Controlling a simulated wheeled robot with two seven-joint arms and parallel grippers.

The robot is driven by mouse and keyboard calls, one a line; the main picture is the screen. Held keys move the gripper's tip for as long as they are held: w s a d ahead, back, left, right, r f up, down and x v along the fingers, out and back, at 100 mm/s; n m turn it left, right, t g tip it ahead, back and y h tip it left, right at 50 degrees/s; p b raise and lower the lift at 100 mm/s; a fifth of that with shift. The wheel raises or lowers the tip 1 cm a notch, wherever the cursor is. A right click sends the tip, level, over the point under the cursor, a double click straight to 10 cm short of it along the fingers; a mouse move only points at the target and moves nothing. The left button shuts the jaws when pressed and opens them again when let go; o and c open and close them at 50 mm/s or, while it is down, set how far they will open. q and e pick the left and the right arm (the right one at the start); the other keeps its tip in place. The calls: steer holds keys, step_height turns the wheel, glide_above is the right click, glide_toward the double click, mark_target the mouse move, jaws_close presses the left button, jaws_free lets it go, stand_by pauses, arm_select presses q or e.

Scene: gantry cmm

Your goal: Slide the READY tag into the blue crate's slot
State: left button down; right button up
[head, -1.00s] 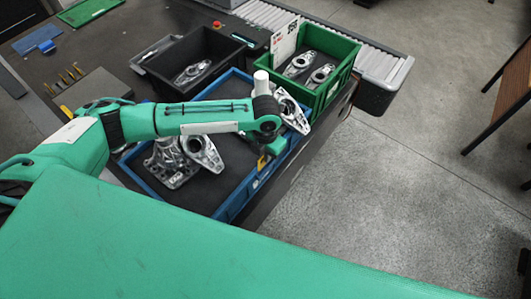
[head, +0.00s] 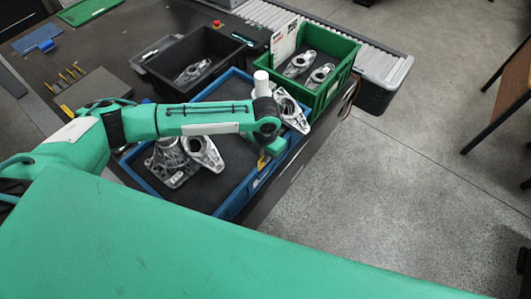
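The blue crate (head: 228,208) stands at the near edge of the dark bench, with grey metal castings (head: 172,160) in it. My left arm reaches across it from the left. My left gripper (head: 263,166) points down at the crate's right wall. Its fingers are mostly hidden by my wrist, and I cannot tell whether they are open or shut. A small yellow and pale patch shows there, too small to identify. I cannot make out the READY tag or the slot for certain. My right gripper is not in view.
A green crate (head: 318,99) with castings and a white printed card (head: 284,40), its text unreadable, stands behind. A black crate (head: 164,81) with a casting is to its left. A roller conveyor (head: 376,62) runs along the back. Open floor lies right of the bench.

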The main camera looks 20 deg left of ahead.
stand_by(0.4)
arm_select(q)
steer(key=shift+f, duration=0.6)
stand_by(0.4)
steer(key=shift+f, duration=0.4)
steer(key=shift+f+b, duration=0.3)
steer(key=shift+b, duration=0.05)
steer(key=shift+f, duration=0.35)
stand_by(0.5)
